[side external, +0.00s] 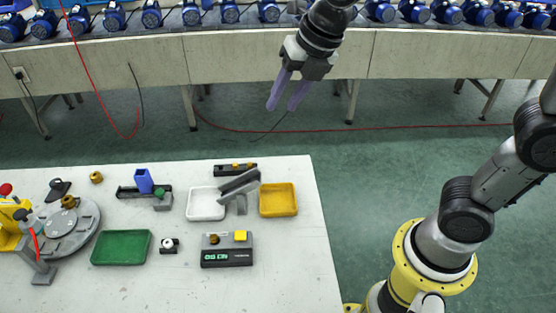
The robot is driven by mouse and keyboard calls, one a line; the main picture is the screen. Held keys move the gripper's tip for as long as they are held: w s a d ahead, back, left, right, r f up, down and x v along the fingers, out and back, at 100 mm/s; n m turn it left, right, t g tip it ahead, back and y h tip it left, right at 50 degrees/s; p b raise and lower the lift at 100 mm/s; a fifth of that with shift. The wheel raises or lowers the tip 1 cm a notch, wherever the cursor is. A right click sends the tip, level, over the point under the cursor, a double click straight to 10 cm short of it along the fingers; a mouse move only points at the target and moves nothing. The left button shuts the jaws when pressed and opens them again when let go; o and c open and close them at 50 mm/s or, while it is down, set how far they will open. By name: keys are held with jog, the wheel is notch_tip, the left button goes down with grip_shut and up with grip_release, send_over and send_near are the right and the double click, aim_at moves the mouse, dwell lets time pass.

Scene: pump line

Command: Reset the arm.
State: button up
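My gripper (287,92) has two pale purple fingers that point down and to the left. The fingers are apart and nothing shows between them, so it is open and empty. In the side view it is high up, beyond the far right corner of the white table, in front of the conveyor. It touches nothing that I can see. Part of my arm shows above it at the top edge, and my yellow and grey base section stands at the lower right.
The white table (180,290) holds a green tray (121,247), a white tray (206,204), a yellow tray (278,200), a black device with a display (227,257) and a round grey plate (70,228). A conveyor (270,55) with several blue pumps runs behind.

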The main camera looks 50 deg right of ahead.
jog(key=s+d+r+m+t, duration=0.2)
jog(key=s+d+m, duration=0.5)
jog(key=s+m, duration=0.55)
jog(key=s+f+m+g+h, duration=0.1)
jog(key=s+f+m, duration=0.5)
jog(key=m, duration=1.1)
jog(key=shift+d+m, duration=0.25)
jog(key=shift+m, duration=0.1)
